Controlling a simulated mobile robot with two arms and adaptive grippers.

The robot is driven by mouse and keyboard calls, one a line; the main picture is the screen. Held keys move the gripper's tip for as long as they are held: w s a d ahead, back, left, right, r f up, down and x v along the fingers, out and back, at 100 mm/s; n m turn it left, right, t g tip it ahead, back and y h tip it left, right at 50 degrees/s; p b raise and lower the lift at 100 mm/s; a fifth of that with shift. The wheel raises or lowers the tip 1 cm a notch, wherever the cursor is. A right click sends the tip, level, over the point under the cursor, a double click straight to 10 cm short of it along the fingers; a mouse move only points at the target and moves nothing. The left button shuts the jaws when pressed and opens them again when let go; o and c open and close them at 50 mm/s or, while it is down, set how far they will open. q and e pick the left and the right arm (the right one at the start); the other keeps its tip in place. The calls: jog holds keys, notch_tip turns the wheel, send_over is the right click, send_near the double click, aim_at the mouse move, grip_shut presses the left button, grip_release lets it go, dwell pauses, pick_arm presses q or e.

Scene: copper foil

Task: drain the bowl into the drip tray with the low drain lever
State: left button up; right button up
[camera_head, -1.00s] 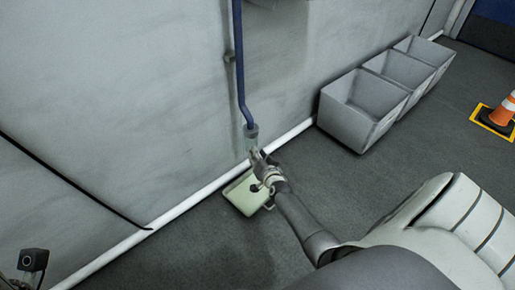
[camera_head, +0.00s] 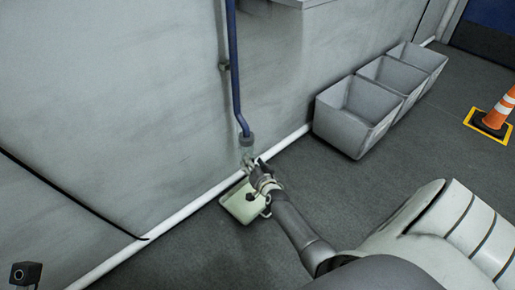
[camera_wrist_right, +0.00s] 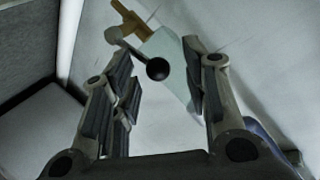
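A clear bowl (camera_head: 246,143) hangs at the lower end of a blue pipe by the wall; it also shows, pale and translucent, in the right wrist view (camera_wrist_right: 172,52). In that view a brass fitting (camera_wrist_right: 133,20) sits at its end, and a metal lever with a black ball knob (camera_wrist_right: 157,69) reaches back toward me. My right gripper (camera_wrist_right: 160,58) is open, its fingers on either side of the knob; I see no finger touching it. A pale green drip tray (camera_head: 240,208) lies on the floor below, partly hidden by my right arm. My left gripper is not visible.
Several grey open bins (camera_head: 357,115) stand in a row along the wall to the right. An orange cone (camera_head: 500,112) stands farther right. A white pipe (camera_head: 180,220) runs along the foot of the wall. The floor left of the tray is clear.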

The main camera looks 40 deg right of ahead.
jog(key=v, duration=1.1)
jog(key=shift+s, duration=0.25)
jog(key=shift+a, duration=0.15)
